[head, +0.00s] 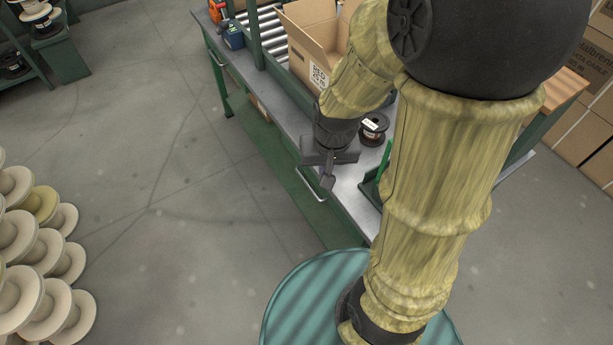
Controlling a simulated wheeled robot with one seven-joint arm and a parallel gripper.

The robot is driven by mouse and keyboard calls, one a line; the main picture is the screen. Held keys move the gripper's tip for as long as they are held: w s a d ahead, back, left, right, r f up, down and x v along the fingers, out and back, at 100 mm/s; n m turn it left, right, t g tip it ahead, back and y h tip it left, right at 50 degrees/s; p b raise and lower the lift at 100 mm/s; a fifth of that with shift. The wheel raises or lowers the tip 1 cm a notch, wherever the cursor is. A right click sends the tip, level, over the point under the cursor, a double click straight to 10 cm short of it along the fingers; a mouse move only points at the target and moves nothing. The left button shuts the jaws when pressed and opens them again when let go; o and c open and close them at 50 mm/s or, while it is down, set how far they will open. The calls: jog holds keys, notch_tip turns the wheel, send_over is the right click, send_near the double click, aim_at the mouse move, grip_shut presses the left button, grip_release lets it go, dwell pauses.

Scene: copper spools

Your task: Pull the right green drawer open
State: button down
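The green workbench has a grey top (265,88) and runs from the upper left to the lower middle. A pale bar handle (311,184) on the bench's front edge marks the right drawer, nearer to me. The drawer's front face is mostly hidden by the steep view, and no opened drawer shows. My gripper (328,176) points down beside that handle, overlapping its right end in the picture. I cannot tell whether it touches the handle, nor whether the fingers are apart. A second handle (217,56) is on the bench's far part.
On the bench are an open cardboard box (310,38), a dark spool with copper (373,127) and a green stand (384,163). Pale spools (42,245) are stacked at left. Floor left of the bench is clear.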

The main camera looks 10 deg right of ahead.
jog(key=w+a+f+m+g+h, duration=0.1)
jog(key=w+a+f+m+g, duration=0.1)
jog(key=w+f+m, duration=0.5)
jog(key=m+t+h+b, duration=0.1)
jog(key=m+t+h, duration=0.2)
jog(key=m+h, duration=0.35)
send_near(305, 180)
jog(key=r, duration=0.1)
jog(key=shift+w+r+n+h, duration=0.2)
jog(key=shift+w+n+h, duration=0.05)
jog(key=shift+n+h, duration=0.1)
jog(key=shift+d, duration=0.15)
jog(key=p+x, duration=0.2)
jog(key=x, duration=0.7)
jog(key=shift+s, duration=0.1)
jog(key=shift+d+f, duration=0.3)
jog(key=shift+f, duration=0.15)
jog(key=shift+a, duration=0.1)
